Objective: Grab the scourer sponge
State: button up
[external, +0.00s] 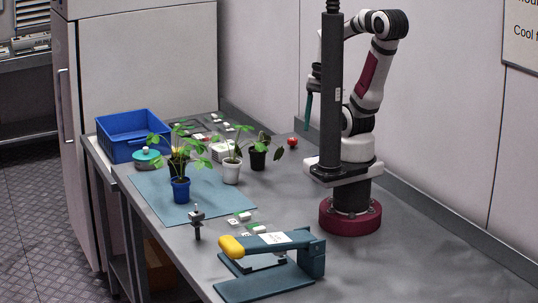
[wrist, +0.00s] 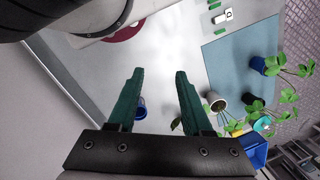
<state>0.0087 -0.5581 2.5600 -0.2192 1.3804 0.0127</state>
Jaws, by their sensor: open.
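I cannot pick out a scourer sponge with certainty in either view. A small blue object (wrist: 141,112) shows just beyond the left finger in the wrist view, partly covered by that finger; I cannot tell what it is. A teal round item (external: 146,159) with a small pale thing on top sits beside the blue crate in the external view. My gripper (wrist: 160,75) is open, with two green fingers apart and nothing between them. In the external view it hangs raised above the back of the bench, left of my arm, partly hidden by the dark column.
A blue crate (external: 125,147) stands at the bench's far left end. Potted plants stand on and near a light blue mat (external: 150,187), including a blue pot (external: 180,190) and a white pot (external: 231,172). A teal press-like device (external: 312,255) with a yellow handle is in front.

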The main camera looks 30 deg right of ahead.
jog(key=o, duration=0.8)
jog(key=w+d+n+h, duration=0.6)
jog(key=w+d+n, duration=0.1)
jog(key=d, duration=0.1)
jog(key=w+a+f+n+t+h, duration=0.1)
jog(key=w+n+t+h, duration=0.15)
jog(key=w+n, duration=0.55)
jog(key=w+a+f+n+t+h, duration=0.15)
jog(key=w+n+t, duration=0.35)
jog(key=w, duration=0.6)
jog(key=n+t+y, duration=0.5)
jog(key=n+y, duration=0.3)
jog(key=n, duration=1.4)
send_near(181, 149)
jog(key=x, duration=1)
jog(key=shift+w+f, duration=0.2)
